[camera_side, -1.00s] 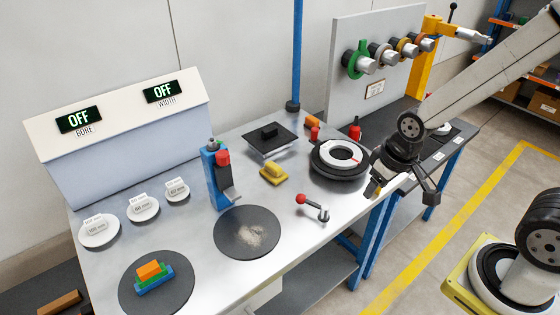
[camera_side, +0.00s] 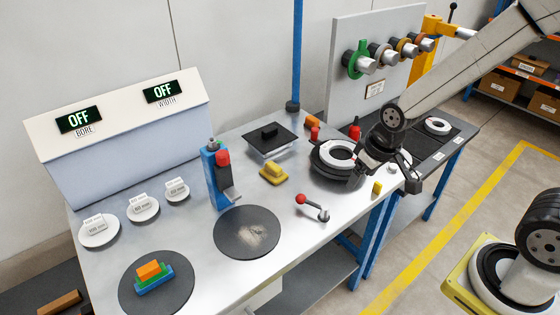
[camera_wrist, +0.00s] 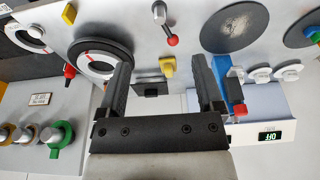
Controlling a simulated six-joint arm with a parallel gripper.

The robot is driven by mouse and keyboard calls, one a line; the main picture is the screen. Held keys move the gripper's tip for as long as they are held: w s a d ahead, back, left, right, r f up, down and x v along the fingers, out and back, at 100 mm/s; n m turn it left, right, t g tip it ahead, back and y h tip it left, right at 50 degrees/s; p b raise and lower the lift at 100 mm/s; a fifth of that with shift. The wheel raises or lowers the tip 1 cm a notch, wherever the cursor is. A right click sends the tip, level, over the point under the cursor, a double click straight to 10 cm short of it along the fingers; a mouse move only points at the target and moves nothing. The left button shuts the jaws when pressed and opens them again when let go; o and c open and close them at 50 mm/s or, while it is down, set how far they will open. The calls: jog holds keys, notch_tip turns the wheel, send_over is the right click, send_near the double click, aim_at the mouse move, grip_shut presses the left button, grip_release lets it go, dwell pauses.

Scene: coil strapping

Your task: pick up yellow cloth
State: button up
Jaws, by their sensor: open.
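A yellow cloth (camera_side: 273,174), a small lumpy yellow piece, lies on the grey bench between the black square plate and the red-knobbed lever. In the wrist view the yellow cloth (camera_wrist: 168,68) shows between my fingers, with the bench some way beyond them. My gripper (camera_side: 384,176) is open and empty, right of the cloth and above the bench's right end, beside the black disc with the white ring. Its two fingers also show in the wrist view (camera_wrist: 160,72), well apart.
A small yellow block (camera_side: 377,187) stands near the bench's right edge. The red-knobbed lever (camera_side: 313,208), the blue post with a red top (camera_side: 217,172), the black plate (camera_side: 270,140) and the white ring (camera_side: 341,153) surround the cloth. Bare bench lies around the cloth.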

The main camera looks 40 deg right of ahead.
jog(key=w+f, duration=0.3)
jog(key=w, duration=1.2)
jog(key=t, duration=0.2)
send_near(274, 165)
jog(key=shift+w+f+n, duration=0.4)
jog(key=shift+w+f, duration=0.1)
jog(key=shift+x, duration=1.3)
jog(key=shift+f, duration=0.1)
jog(key=shift+x, duration=2.5)
jog(key=shift+s+a, duration=0.1)
jog(key=shift+s, duration=0.05)
grip_shut()
